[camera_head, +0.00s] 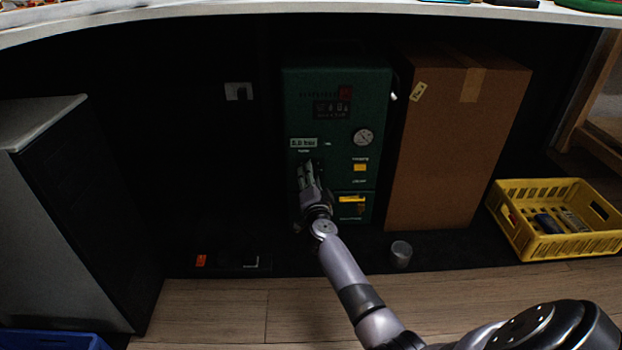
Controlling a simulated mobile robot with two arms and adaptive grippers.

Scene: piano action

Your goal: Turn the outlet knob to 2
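A dark green machine (357,108) stands under the table. Its front has a round gauge (363,137), a small display reading about 5.0 bar (303,143), and a yellow switch (360,167). My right gripper (307,170) is at the lower left of the front panel, below the display label. It covers the spot where a knob may be, so the outlet knob and its setting are hidden. I cannot tell whether the fingers are shut on it. My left gripper is not in view.
A tall cardboard box (450,150) stands just right of the machine. A yellow crate (527,243) with items is farther right. A small grey cylinder (401,254) stands in front of the box. A grey cabinet (60,230) is at left. The white tabletop (250,8) overhangs above.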

